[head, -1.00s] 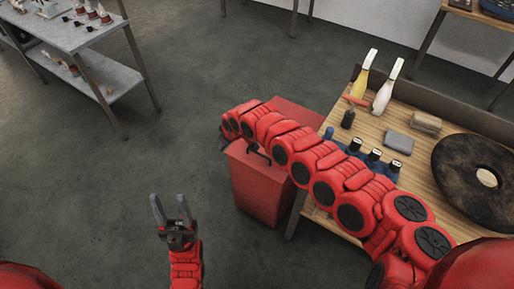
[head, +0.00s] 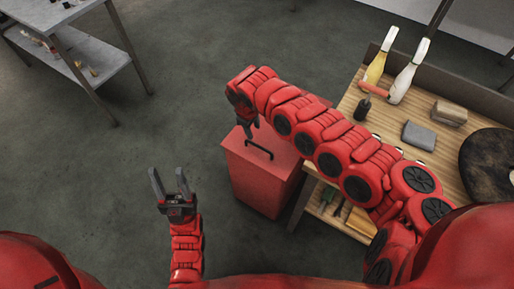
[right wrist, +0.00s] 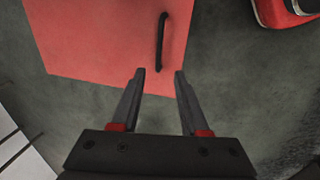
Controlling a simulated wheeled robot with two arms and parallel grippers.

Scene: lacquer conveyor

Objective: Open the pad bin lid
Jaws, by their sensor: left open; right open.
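The pad bin (head: 258,184) is a red box on the floor, left of the wooden bench. Its lid (head: 240,148) carries a black bar handle (head: 258,149) and looks closed. In the right wrist view, the red lid (right wrist: 95,45) fills the upper left, with the handle (right wrist: 161,42) near its right edge. My right gripper (head: 249,130) is above the lid by the handle, partly hidden by its own arm. In its wrist view the right gripper (right wrist: 158,75) is open and empty, its fingertips just short of the handle. My left gripper (head: 169,180) is open and empty, left of the bin.
The wooden bench (head: 390,112) at right holds two bottles (head: 408,72), a grey block (head: 419,135), a tan block (head: 449,113) and a dark round pad (head: 490,165). A grey metal table (head: 75,32) stands at upper left. The floor between is clear.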

